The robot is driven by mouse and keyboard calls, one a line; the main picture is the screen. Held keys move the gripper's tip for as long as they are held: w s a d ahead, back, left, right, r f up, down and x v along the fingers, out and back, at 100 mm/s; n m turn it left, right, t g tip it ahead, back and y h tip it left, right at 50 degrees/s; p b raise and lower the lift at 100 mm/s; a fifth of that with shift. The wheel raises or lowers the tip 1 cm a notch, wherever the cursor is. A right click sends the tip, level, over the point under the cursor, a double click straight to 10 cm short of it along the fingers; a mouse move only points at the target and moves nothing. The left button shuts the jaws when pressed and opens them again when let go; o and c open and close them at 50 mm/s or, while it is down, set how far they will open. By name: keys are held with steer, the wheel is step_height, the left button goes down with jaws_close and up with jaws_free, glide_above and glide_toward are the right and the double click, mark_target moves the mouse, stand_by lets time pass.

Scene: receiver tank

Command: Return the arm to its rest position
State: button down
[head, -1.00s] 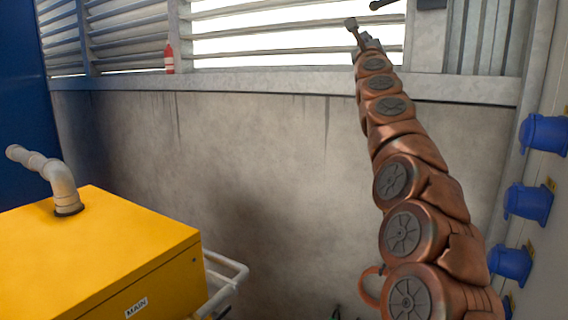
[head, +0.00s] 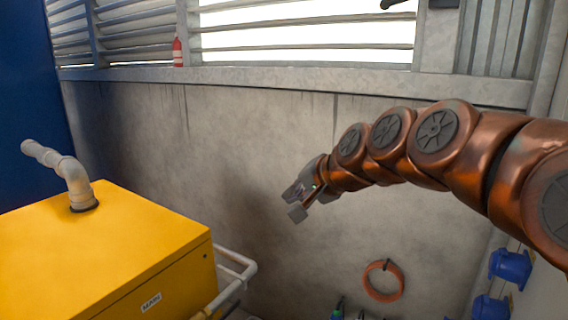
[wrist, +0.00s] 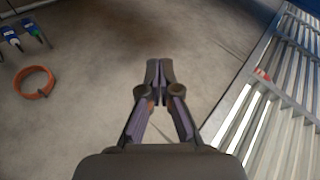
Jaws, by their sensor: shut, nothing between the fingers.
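My gripper (head: 298,205) is at the end of my copper-coloured arm, in the middle of the head view. It points down and to the left in front of the grey wall. In the wrist view my gripper (wrist: 159,72) shows its two fingers together, with nothing between them. My arm comes in from the right edge and bends over toward the middle.
A yellow box (head: 120,250) with a grey pipe (head: 70,175) stands at the left. A white rail (head: 240,268) runs beside it. An orange coil (head: 383,281) hangs on the wall (head: 240,130). Blue fittings (head: 510,267) are at the right.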

steer(key=s+d+f+n+g+h+p, duration=0.1)
steer(key=s+d+f, duration=0.4)
steer(key=s, duration=0.7)
steer(key=s+d+f+n+g+h+p, duration=0.1)
steer(key=s+d+f+n+g+h, duration=0.1)
steer(key=s+d+f+g, duration=0.3)
steer(key=s+d+f+n+g+h, duration=0.2)
steer(key=s+d+f, duration=0.4)
steer(key=s+f, duration=0.5)
steer(key=s+g+h, duration=0.1)
steer(key=s+g, duration=0.1)
steer(key=s, duration=0.5)
steer(key=shift+s+h+p, duration=0.3)
steer(key=shift+s+p, duration=0.05)
steer(key=shift+p, duration=0.05)
steer(key=shift+d, duration=0.1)
